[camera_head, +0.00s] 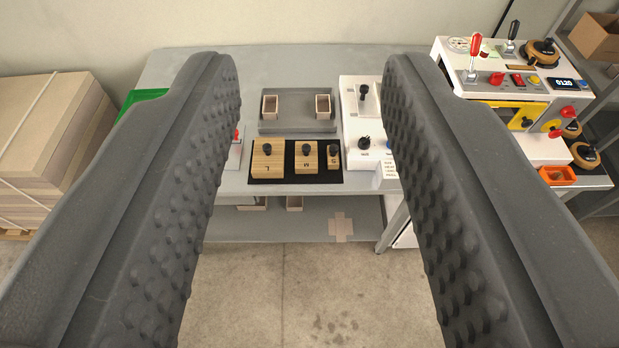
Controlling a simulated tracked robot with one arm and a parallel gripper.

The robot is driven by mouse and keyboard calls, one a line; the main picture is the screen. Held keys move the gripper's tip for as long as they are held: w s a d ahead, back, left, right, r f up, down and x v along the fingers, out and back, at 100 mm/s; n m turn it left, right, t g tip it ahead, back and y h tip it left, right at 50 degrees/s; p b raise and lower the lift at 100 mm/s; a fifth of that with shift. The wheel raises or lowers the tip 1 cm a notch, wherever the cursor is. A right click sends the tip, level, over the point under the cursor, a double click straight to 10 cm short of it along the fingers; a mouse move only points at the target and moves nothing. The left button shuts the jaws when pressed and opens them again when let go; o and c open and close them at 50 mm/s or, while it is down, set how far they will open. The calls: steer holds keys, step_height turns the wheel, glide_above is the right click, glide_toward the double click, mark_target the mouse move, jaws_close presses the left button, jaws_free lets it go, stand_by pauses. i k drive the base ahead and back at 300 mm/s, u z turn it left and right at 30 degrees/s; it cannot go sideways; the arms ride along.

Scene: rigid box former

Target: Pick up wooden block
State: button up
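Three wooden blocks with dark knobs sit side by side on a black mat (296,178) on the grey workbench (180,66). The large block marked L (268,165) is on the left. The medium block marked M (306,163) is in the middle. The smallest block (333,164) is on the right, its letter too small to read surely. My gripper (310,90) is wide open and empty. Its two grey studded fingers frame the blocks from above and in front, well apart from them.
Behind the mat is a grey tray (297,127) with two small open boxes (270,106). A white device (350,84) with black knobs stands right of it. A control panel machine (513,85) is at far right. Stacked cardboard (38,125) is at left. The floor in front is clear.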

mark_target(306, 152)
steer(key=u, duration=0.1)
steer(key=i, duration=1.2)
steer(key=z, duration=0.65)
